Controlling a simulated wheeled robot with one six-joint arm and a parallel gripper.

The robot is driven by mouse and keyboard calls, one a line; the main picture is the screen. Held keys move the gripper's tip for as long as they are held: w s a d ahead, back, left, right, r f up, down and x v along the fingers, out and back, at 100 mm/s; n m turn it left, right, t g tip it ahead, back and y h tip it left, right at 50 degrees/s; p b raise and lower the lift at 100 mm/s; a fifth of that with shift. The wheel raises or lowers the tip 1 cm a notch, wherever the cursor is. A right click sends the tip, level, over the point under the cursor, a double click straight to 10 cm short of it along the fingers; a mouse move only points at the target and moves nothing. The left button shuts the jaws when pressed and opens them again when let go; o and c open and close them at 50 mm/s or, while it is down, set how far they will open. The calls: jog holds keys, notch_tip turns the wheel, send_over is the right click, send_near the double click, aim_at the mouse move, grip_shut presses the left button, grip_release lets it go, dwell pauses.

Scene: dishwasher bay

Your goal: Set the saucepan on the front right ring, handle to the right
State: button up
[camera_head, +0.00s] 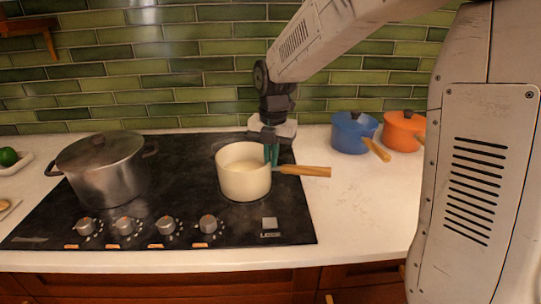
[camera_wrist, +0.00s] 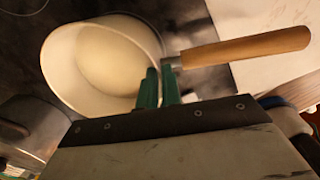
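The cream saucepan (camera_head: 243,182) is on the right side of the black hob, toward the front, and looks upright. Its wooden handle (camera_head: 304,171) points right, past the hob's edge. The pan covers what is under it, so I cannot tell how well it is centred on the front right ring. My gripper (camera_head: 271,154) reaches down at the pan's right rim, close to the handle. In the wrist view the green fingers (camera_wrist: 160,86) are close together astride the rim, one inside the pan (camera_wrist: 62,75) and one outside beside the handle (camera_wrist: 250,48). They look shut on the rim.
A lidded steel pot (camera_head: 103,175) stands on the hob's left. A blue pan (camera_head: 350,133) and an orange pan (camera_head: 402,133) stand at the back right. Knobs (camera_head: 147,226) line the hob's front. The counter (camera_head: 352,205) right of the hob is clear.

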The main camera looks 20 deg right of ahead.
jog(key=o, duration=0.3)
jog(key=shift+r, duration=0.1)
notch_tip(320, 180, up, 12)
jog(key=s+d+f+m, duration=0.1)
jog(key=s+f+m, duration=0.1)
jog(key=s+m, duration=1.2)
jog(key=s+d+f+m+t, duration=0.1)
jog(key=s+d+f+m, duration=0.1)
jog(key=s+m, duration=1.2)
jog(key=shift+s+f, duration=0.85)
jog(key=shift+s, duration=0.2)
